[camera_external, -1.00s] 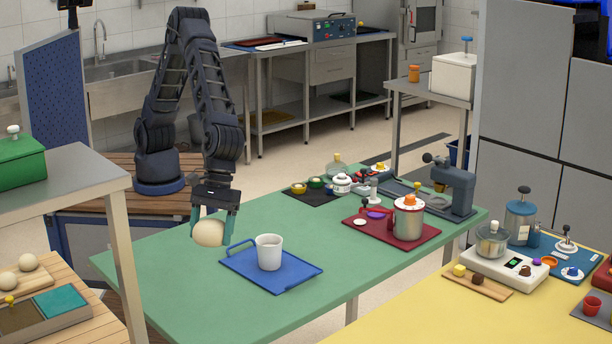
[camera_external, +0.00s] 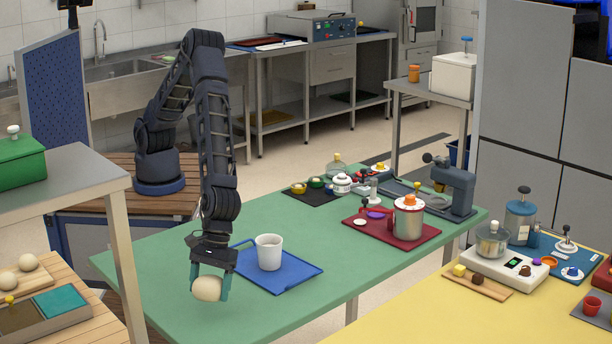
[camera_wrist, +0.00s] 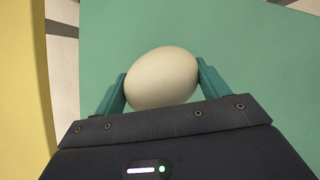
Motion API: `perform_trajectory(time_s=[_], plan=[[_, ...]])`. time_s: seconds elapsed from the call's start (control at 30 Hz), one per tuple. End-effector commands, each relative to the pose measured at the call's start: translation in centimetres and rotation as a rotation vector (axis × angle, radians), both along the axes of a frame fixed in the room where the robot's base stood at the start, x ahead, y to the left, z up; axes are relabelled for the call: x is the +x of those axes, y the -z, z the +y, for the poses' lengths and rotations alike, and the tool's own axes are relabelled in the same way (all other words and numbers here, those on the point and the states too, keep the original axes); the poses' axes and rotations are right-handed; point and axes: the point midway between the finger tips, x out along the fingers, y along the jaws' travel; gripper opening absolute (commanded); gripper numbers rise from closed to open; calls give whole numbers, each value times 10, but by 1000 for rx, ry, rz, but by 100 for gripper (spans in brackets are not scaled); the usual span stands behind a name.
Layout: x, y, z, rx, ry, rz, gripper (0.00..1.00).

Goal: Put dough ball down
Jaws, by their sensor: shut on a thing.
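The dough ball (camera_external: 207,289) is pale and egg-shaped. My gripper (camera_external: 209,284) is shut on it, with one teal finger on each side. In the wrist view the dough ball (camera_wrist: 162,78) sits between the two fingertips (camera_wrist: 162,82), over the green table top (camera_wrist: 240,50). In the external view it is over the front left part of the green table (camera_external: 280,310), left of the blue tray. I cannot tell whether its underside touches the table.
A blue tray (camera_external: 300,274) with a white mug (camera_external: 269,252) lies just right of my gripper. A red tray (camera_external: 425,238) with a metal pot (camera_external: 408,218) stands farther right. The green table's front part is clear. A yellow table (camera_external: 450,318) is at the front right.

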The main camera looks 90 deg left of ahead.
Motion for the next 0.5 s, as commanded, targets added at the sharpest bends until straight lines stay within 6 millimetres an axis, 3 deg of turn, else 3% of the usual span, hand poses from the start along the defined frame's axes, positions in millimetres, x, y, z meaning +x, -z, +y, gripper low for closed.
perform_trajectory(time_s=[0.23,0.5], plan=[[0,15,0,0,0,1,48],[-1,47,0,0,0,1,48]])
